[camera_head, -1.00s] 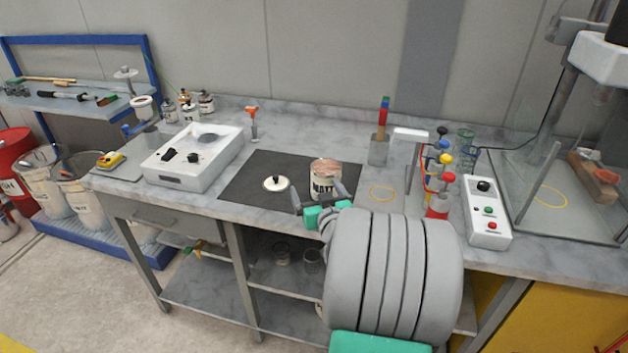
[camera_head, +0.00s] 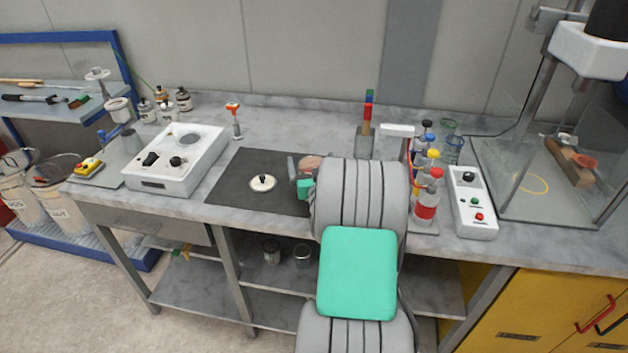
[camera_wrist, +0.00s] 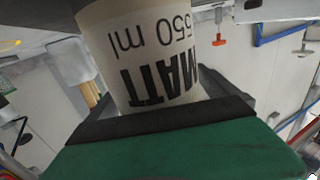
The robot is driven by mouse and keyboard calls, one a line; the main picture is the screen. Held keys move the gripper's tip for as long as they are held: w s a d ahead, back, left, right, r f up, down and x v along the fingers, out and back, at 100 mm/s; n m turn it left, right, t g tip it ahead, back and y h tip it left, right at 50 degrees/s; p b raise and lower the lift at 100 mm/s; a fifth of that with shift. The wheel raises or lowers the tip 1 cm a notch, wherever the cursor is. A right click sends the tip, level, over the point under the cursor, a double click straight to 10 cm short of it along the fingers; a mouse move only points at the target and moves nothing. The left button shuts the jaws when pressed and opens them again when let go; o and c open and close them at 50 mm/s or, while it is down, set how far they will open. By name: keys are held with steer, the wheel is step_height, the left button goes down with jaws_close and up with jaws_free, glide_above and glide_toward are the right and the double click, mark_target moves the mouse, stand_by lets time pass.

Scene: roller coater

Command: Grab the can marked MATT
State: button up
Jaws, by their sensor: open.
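The MATT can (camera_wrist: 150,55) is pale with dark lettering reading MATT and 550 ml, upside down in the wrist view. It fills the middle of that view, close in front of my palm, with a dark finger on either side. In the head view only its reddish-brown top (camera_head: 311,163) shows, at the right of the dark mat (camera_head: 240,178); my arm hides the rest. My gripper (camera_head: 303,186) is open around the can. I cannot tell whether either finger touches it.
A white lid with a black knob (camera_head: 263,183) lies on the mat left of the can. A white device (camera_head: 178,158) stands further left. Capped bottles (camera_head: 427,200) and a control box (camera_head: 473,203) stand to the right. The mat's left part is clear.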

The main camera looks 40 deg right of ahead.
steer(key=shift+c, duration=0.5)
jaws_close()
steer(key=shift+r, duration=0.1)
stand_by(0.5)
